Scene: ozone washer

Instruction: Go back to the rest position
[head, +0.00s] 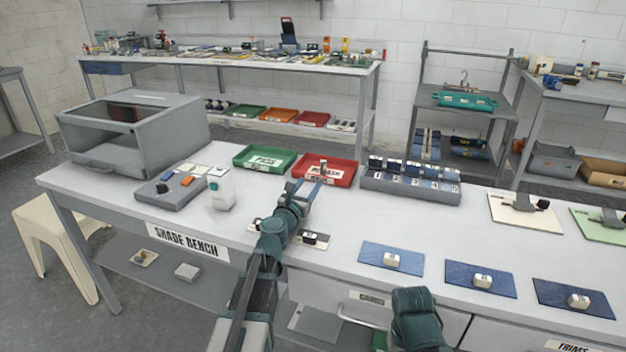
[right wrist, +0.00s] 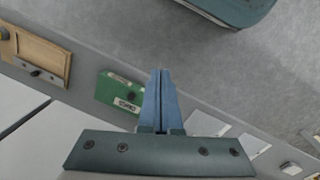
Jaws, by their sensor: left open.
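My left gripper (head: 311,192) is open above the bench, just in front of the red tray (head: 341,174) and close to a small upright item (head: 323,170) in it. Whether it touches that item cannot be told. The left arm reaches forward over the bench's front edge. My right gripper (right wrist: 160,95) shows in the right wrist view with its two blue fingers together and nothing visible between them. It is over the floor and a grey shelf edge. In the head view only a dark teal part of my right arm shows at the bottom, in front of the drawers.
A cream stool (head: 58,240) stands left. A drawer handle (head: 362,322) juts out in front.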

